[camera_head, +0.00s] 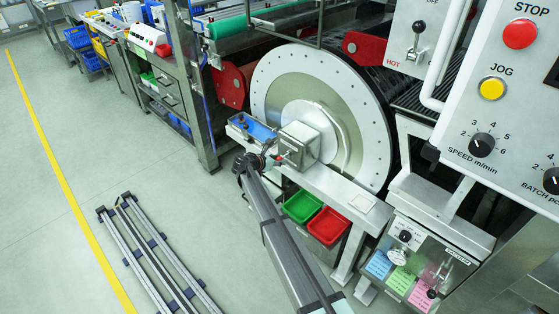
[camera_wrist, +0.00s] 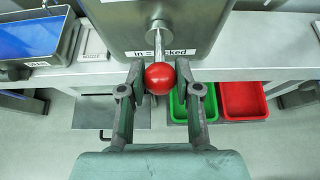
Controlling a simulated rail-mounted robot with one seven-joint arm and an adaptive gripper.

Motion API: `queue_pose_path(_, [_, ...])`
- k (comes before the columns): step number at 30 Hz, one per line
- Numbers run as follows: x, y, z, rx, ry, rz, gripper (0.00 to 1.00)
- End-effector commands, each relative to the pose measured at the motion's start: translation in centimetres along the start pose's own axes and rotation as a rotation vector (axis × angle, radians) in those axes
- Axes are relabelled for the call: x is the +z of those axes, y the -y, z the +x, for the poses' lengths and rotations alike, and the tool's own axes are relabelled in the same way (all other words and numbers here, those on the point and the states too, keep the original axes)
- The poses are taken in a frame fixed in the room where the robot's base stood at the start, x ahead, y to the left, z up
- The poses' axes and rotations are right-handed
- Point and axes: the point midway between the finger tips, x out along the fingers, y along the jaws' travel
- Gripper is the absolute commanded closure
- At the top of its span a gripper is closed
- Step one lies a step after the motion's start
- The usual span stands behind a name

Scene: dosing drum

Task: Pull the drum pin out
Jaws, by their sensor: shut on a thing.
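The drum (camera_head: 318,105) is a large white disc with a bolted rim in the head view. A grey metal housing (camera_head: 300,143) stands in front of it. The drum pin comes out of the housing's front as a metal rod with a red ball knob (camera_wrist: 159,78), above a label partly reading "in = ...cked". My gripper (camera_wrist: 160,90) has its two fingers on either side of the red knob and is shut on it. In the head view my gripper (camera_head: 272,160) is at the housing's front and mostly hides the knob.
A green bin (camera_wrist: 193,103) and a red bin (camera_wrist: 243,100) sit below the ledge to the right. A control panel (camera_head: 500,90) stands at the right. Rails (camera_head: 155,255) lie on the open floor.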

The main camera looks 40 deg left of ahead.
Motion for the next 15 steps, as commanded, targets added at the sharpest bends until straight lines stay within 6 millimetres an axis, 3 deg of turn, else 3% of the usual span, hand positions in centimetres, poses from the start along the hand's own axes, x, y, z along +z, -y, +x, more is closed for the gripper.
queue_pose_path(15, [-0.8,0.1,-1.2,-0.001,-0.002,0.0,0.98])
